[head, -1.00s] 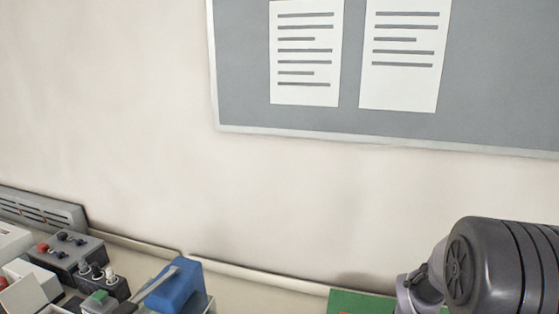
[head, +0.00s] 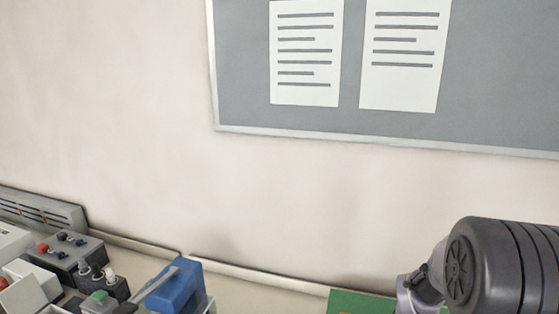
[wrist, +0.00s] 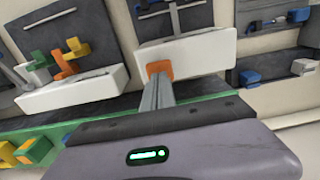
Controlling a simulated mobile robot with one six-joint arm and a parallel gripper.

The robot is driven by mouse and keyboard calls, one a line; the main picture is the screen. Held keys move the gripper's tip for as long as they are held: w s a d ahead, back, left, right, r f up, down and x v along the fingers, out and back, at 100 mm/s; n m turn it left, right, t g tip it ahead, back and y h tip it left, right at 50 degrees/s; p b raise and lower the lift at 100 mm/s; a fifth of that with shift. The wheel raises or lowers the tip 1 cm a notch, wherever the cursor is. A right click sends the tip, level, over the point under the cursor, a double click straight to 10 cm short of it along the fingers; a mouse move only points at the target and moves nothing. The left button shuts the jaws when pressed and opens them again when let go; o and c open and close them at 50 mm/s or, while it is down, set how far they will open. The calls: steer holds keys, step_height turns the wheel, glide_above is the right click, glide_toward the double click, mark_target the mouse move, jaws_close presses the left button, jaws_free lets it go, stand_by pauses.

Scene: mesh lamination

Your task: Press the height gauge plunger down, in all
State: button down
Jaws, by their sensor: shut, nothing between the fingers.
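In the wrist view my gripper (wrist: 158,82) is shut, its grey fingers together and reaching forward from the dark housing. An orange piece (wrist: 159,69) shows right at the fingertips, in front of a white block (wrist: 205,52). I cannot tell whether the fingers touch it. Behind the white block stands a dark plate (wrist: 190,20) with a grey upright rod and crossbar. I cannot tell for sure which part is the height gauge plunger. The head view shows my arm at the lower right, but not my gripper.
In the wrist view, orange and yellow blocks (wrist: 68,58) stand at a white tray (wrist: 75,90) on the left. Blue parts (wrist: 250,77) are on the right. In the head view, a blue device (head: 176,287) and a control box (head: 68,255) stand along the wall.

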steer(key=shift+s+f+b, duration=0.15)
steer(key=shift+f+b, duration=3.45)
steer(key=shift+f, duration=0.45)
step_height(320, 180, up, 8)
steer(key=p, duration=0.6)
steer(key=shift+s+p, duration=0.1)
steer(key=shift+p, duration=0.2)
steer(key=shift+w, duration=0.2)
steer(key=shift+w, duration=0.1)
